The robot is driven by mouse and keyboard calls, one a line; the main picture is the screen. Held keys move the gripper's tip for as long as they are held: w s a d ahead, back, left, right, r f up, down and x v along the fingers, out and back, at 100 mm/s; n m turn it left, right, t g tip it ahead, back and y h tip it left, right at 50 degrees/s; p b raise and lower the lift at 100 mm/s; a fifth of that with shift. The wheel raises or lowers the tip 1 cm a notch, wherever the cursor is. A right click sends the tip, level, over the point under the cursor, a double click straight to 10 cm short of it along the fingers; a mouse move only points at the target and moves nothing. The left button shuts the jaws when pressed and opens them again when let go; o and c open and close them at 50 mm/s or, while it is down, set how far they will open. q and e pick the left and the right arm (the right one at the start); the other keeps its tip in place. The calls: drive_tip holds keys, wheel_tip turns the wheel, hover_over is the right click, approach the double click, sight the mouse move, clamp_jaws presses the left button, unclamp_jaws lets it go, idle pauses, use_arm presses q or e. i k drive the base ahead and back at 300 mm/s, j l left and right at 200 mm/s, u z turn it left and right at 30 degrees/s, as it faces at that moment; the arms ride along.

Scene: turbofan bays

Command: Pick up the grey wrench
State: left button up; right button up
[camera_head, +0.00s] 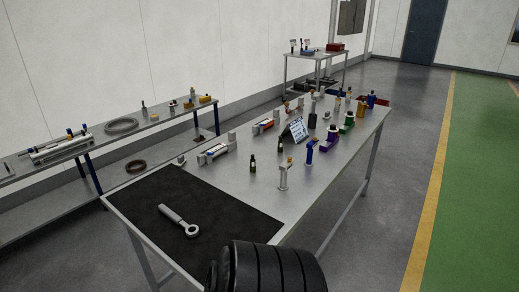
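The grey wrench (180,221) lies flat on a black mat (232,217) at the near left end of the long metal table (235,166). Its ring end points toward the lower right and its thicker handle toward the upper left. Nothing touches or covers it. Neither of my grippers shows in the head view.
Beyond the mat the table holds several bottles, fittings and tools, and a small tilted display (295,131). A lower bench (97,137) stands along the left wall. A dark ribbed cylindrical shape hides the table's near edge. Open floor lies to the right.

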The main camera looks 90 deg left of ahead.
sight(174, 216)
drive_tip(key=i+j+u, duration=0.1)
drive_tip(key=u, duration=0.35)
drive_tip(key=i+u, duration=0.6)
drive_tip(key=u, duration=0.25)
drive_tip(key=i+l+u, duration=0.15)
drive_tip(key=u, duration=0.25)
drive_tip(key=i+l+u, duration=0.2)
drive_tip(key=u, duration=0.25)
